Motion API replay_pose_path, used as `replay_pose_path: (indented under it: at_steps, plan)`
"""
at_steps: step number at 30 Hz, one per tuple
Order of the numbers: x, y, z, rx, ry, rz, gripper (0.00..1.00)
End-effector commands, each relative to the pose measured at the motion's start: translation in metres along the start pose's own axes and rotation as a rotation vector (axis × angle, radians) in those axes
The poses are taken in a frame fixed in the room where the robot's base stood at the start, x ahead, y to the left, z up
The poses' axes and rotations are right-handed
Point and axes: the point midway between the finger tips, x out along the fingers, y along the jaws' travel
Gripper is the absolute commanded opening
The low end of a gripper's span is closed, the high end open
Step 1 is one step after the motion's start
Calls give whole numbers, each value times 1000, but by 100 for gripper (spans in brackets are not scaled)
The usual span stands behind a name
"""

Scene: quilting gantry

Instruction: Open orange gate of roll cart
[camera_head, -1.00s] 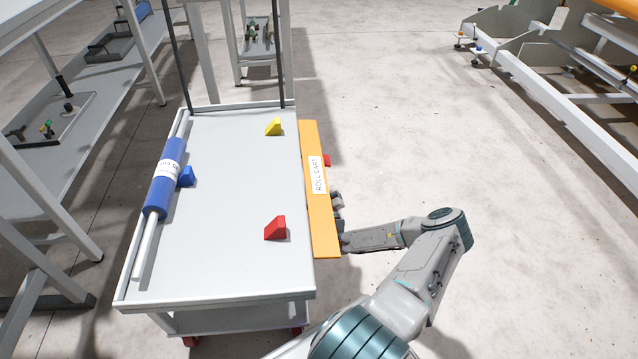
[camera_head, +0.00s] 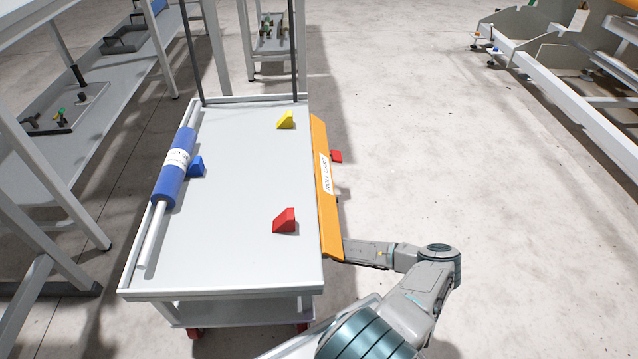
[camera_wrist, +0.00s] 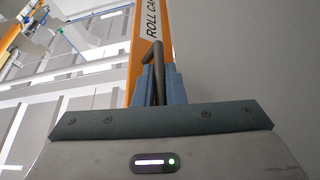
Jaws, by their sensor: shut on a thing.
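The orange gate (camera_head: 325,200) with its white "ROLL CART" label runs along the right long side of the roll cart (camera_head: 230,262). In the wrist view the gate (camera_wrist: 140,58) rises ahead of my gripper (camera_wrist: 158,88). The gripper's two blue-grey fingers are shut on a dark bar handle (camera_wrist: 154,55) on the gate's outer face. In the head view the fingers are hidden behind the gate, and my wrist comes in at its near end from the right.
A blue roll (camera_head: 175,168) on a white bar lies along the deck's left side. Blue (camera_head: 196,166), yellow (camera_head: 286,120) and red (camera_head: 285,220) wedges sit on the deck. A red part (camera_head: 336,156) shows outside the gate. Floor to the right is clear.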

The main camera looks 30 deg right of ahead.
Motion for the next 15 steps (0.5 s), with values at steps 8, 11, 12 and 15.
replay_pose_path:
  at_steps: [8, 11, 12, 15]
  plan:
    - [-1, 0, 3, 6, -7, 3, 0]
    - [-1, -1, 3, 6, -7, 2, 0]
    - [-1, 0, 3, 6, -7, 2, 0]
    - [-1, 0, 2, 6, -6, 2, 19]
